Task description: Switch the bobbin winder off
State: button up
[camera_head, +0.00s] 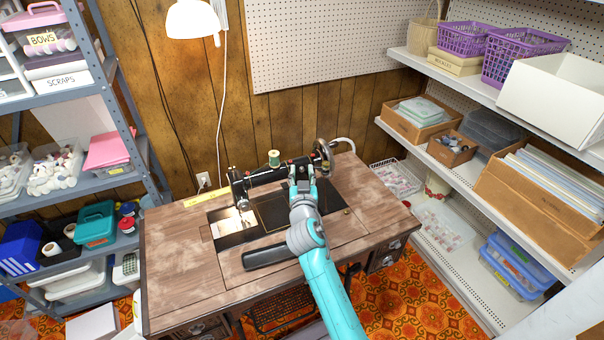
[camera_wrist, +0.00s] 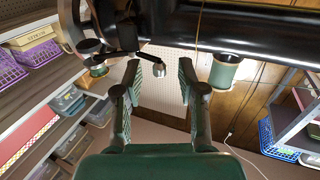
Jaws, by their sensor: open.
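The black sewing machine (camera_head: 268,176) stands on the wooden table, with its handwheel (camera_head: 323,150) at the right end. My gripper (camera_head: 301,168) is at the machine's right part, close to the handwheel. In the wrist view my gripper (camera_wrist: 159,78) is open and empty, its two fingers apart. A small dark lever with a metal tip, seemingly the bobbin winder (camera_wrist: 158,69), shows between the fingertips beside the handwheel (camera_wrist: 112,25). I cannot tell its depth or whether a finger touches it. In the head view my gripper and arm hide the winder.
A green thread spool (camera_head: 274,158) stands on the machine arm; it is right of the fingers in the wrist view (camera_wrist: 224,72). The wooden table (camera_head: 175,260) is mostly clear at left. Shelves stand on both sides. A white lamp (camera_head: 192,20) hangs above.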

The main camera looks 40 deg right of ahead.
grip_shut()
jog(key=shift+w+a+m+g+h, duration=0.1)
jog(key=shift+w+m+g+h, duration=0.2)
jog(key=shift+m+g+h, duration=0.4)
jog(key=shift+w+m+g+h, duration=0.25)
jog(key=shift+m+g+h, duration=0.35)
jog(key=shift+g+h, duration=0.15)
